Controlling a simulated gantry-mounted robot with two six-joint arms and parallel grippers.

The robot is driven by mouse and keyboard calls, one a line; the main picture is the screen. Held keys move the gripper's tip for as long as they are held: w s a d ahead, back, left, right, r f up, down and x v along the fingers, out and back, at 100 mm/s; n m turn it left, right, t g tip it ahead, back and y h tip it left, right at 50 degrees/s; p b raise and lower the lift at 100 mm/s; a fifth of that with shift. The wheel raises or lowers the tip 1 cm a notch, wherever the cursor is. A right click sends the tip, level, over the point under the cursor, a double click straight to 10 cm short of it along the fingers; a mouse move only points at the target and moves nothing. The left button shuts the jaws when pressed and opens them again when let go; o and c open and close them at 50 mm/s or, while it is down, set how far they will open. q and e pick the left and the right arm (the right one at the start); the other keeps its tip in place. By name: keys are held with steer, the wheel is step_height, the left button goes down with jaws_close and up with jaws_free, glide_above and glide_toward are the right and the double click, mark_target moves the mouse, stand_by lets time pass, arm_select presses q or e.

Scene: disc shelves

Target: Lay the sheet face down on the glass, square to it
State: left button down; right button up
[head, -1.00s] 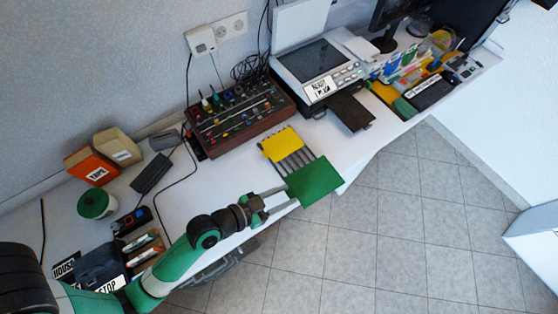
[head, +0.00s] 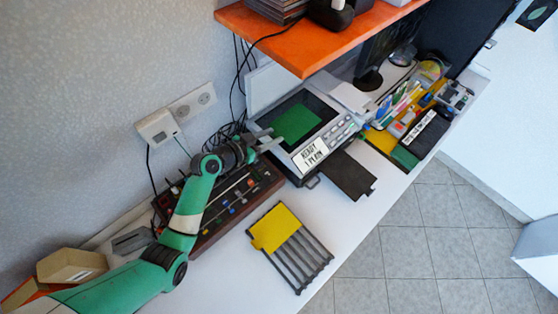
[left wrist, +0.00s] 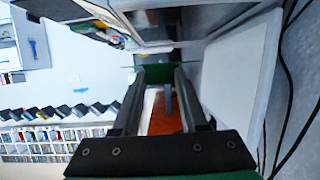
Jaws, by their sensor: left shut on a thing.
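My left gripper (head: 267,139) is at the left edge of the scanner and is shut on the near-left edge of a green sheet (head: 297,122). The sheet lies flat over the scanner's dark glass (head: 318,105), which shows around it. I cannot tell whether the sheet touches the glass. In the left wrist view the sheet (left wrist: 146,73) shows nearly edge-on between and beyond my fingertips (left wrist: 166,72). The scanner's white lid (head: 272,84) stands open at the back; it also shows in the left wrist view (left wrist: 232,75). My right gripper is out of view.
An orange shelf (head: 325,38) overhangs the back of the scanner. A knobbed panel box (head: 225,205) lies under my left arm. A slatted rack (head: 297,262) with a yellow sheet (head: 276,228) is in front. A dark tray (head: 347,174) juts from the scanner. Black cables hang behind.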

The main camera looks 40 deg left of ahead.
arm_select(q)
steer(key=f+b, duration=0.3)
steer(key=a+f+b, duration=0.1)
steer(key=f+b, duration=0.1)
steer(key=f, duration=0.1)
steer(key=shift+s+a+b, duration=0.15)
steer(key=shift+s+b, duration=0.05)
steer(key=shift+b, duration=0.2)
steer(key=shift+f+b, duration=0.6)
steer(key=shift+f, duration=0.05)
stand_by(0.3)
steer(key=shift+c, duration=1.8)
jaws_free()
steer(key=p+v, duration=0.6)
steer(key=v, duration=0.5)
steer(key=shift+s+r, duration=0.15)
steer(key=shift+s, duration=0.15)
